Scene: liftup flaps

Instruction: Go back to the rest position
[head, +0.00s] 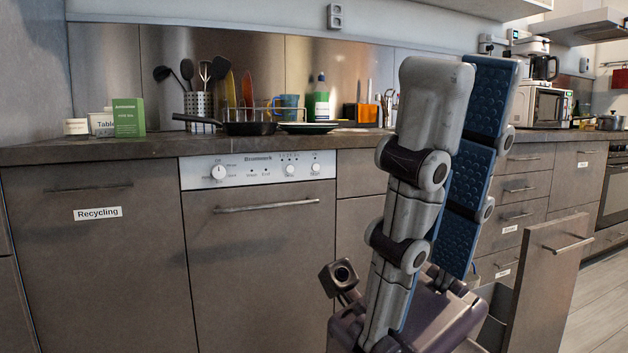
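My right gripper (453,90) stands large in the foreground, right of the middle, with its fingers pointing up. The near finger shows its grey segmented back. The far finger shows its blue studded pads facing the near one, with nothing seen between them. The gripper is open and hides part of the counter and the cabinets behind it. My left gripper is out of view.
A pull-out drawer (548,290) stands open right of my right gripper. The counter (75,152) bears a pan (248,128), a utensil holder (200,106), a green box (128,117) and a microwave (541,107). The dishwasher (262,250) is shut. Floor (600,305) shows at right.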

